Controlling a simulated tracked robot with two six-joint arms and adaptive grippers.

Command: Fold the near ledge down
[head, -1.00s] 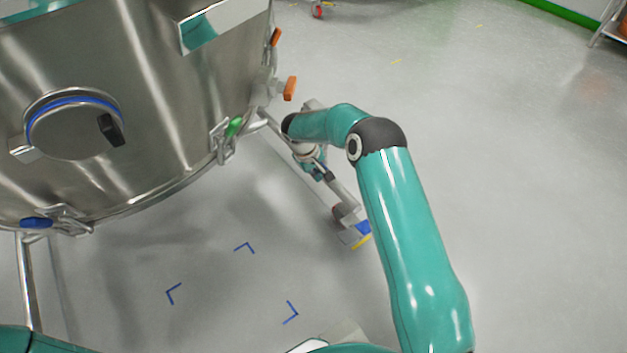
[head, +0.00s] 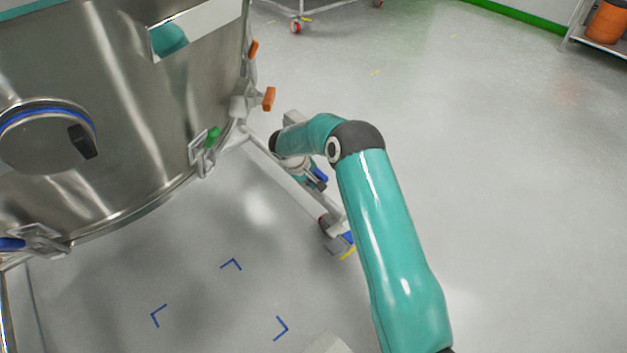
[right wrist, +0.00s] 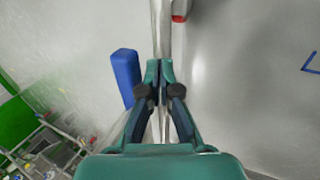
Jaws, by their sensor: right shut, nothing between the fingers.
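My right gripper (head: 314,182) is low beside the steel vessel's frame, partly hidden behind my own arm in the head view. In the right wrist view its fingers (right wrist: 160,70) are shut and empty, over or in front of a pale frame bar (right wrist: 161,28). A blue block-like part (right wrist: 126,76) is close beside the fingers, on their left; a gap or touch cannot be told. Blue also shows beside the gripper in the head view (head: 320,174). I cannot tell for certain which part is the near ledge. My left gripper is out of view.
The steel vessel (head: 150,120) fills the upper left, with orange (head: 269,98), green (head: 213,138) and blue (head: 12,244) handles along its edge. A caster (head: 334,228) with blue and yellow parts stands below the gripper. Floor (head: 520,200) to the right is clear.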

